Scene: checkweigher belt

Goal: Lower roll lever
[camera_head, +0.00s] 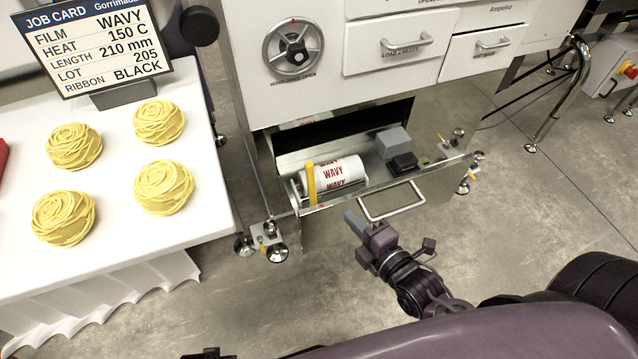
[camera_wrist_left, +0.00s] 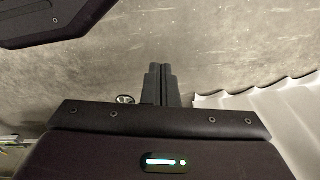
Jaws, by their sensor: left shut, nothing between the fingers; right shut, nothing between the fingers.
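The yellow lever (camera_head: 311,184) stands upright at the left end of the open lower drawer (camera_head: 433,171). Beside it, the white film roll (camera_head: 340,172) printed "WAVY" in red lies in the drawer. My right gripper (camera_head: 353,221) is shut and empty, in front of the drawer, just below and left of its bar handle (camera_head: 392,204). It is apart from the lever, to its lower right. My left gripper (camera_wrist_left: 165,72) is shut and empty in the left wrist view, over the grey floor.
A grey block (camera_head: 392,142) and a black block (camera_head: 404,163) sit right of the roll. A handwheel (camera_head: 293,48) and closed drawers (camera_head: 402,45) are above. A white table (camera_head: 110,222) at left holds several yellow rose-shaped pieces (camera_head: 163,187) and a job card (camera_head: 92,45).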

